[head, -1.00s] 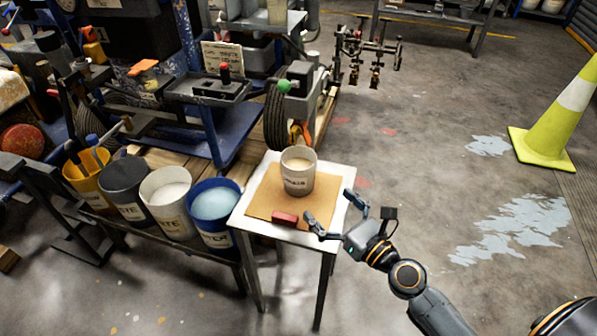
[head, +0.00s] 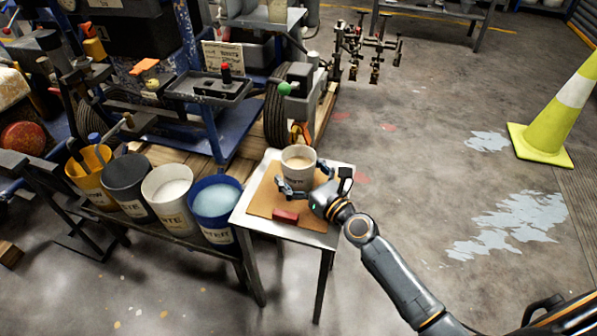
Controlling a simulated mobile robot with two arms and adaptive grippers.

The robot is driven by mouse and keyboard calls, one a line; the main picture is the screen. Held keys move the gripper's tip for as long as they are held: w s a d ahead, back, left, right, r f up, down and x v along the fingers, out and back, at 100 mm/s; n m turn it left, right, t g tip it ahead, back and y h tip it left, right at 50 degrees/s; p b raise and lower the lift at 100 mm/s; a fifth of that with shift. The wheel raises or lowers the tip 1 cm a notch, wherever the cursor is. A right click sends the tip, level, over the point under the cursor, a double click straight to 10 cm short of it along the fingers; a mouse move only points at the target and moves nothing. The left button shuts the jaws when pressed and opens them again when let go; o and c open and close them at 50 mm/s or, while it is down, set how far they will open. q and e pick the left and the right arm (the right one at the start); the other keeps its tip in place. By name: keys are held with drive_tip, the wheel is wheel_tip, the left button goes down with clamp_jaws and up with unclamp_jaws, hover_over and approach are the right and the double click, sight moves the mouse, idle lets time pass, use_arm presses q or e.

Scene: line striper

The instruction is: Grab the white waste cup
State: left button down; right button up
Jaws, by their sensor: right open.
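The white waste cup (head: 297,165) stands upright on a brown board on the small table, with a tan content showing inside its rim. My right gripper (head: 303,183) is open at the cup's near side. One finger reaches to the cup's left front and the other to its right, so the fingers partly hide the lower cup. I cannot tell whether they touch it. My left gripper is not in view.
A red block (head: 285,217) lies on the brown board (head: 262,201) near the table's front edge. A blue bucket (head: 216,207) and other buckets stand left on a low bench. A yellow-green cone (head: 556,115) stands far right.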

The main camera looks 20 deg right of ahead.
drive_tip(key=c, duration=1.4)
drive_tip(key=shift+c, duration=1.3)
drive_tip(key=shift+r, duration=0.15)
